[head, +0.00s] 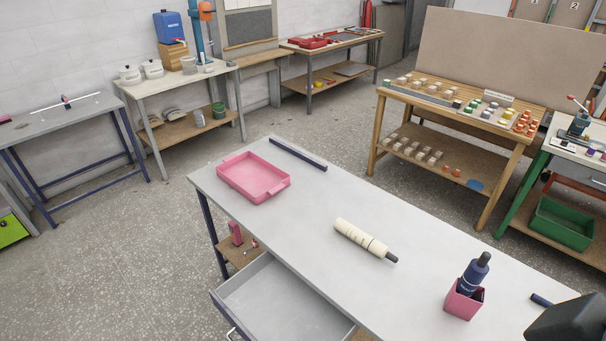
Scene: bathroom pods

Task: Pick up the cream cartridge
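A black shape at the lower right corner seems to be part of my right gripper or arm. No fingertips show there, and it is well apart from the cartridge. My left gripper is not in view.
A pink tray (253,178) and a dark blue bar (298,154) lie on the bench's far left part. A pink holder (463,303) with a navy bottle (474,273) stands right of the cartridge. A drawer (280,300) is open at the front.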

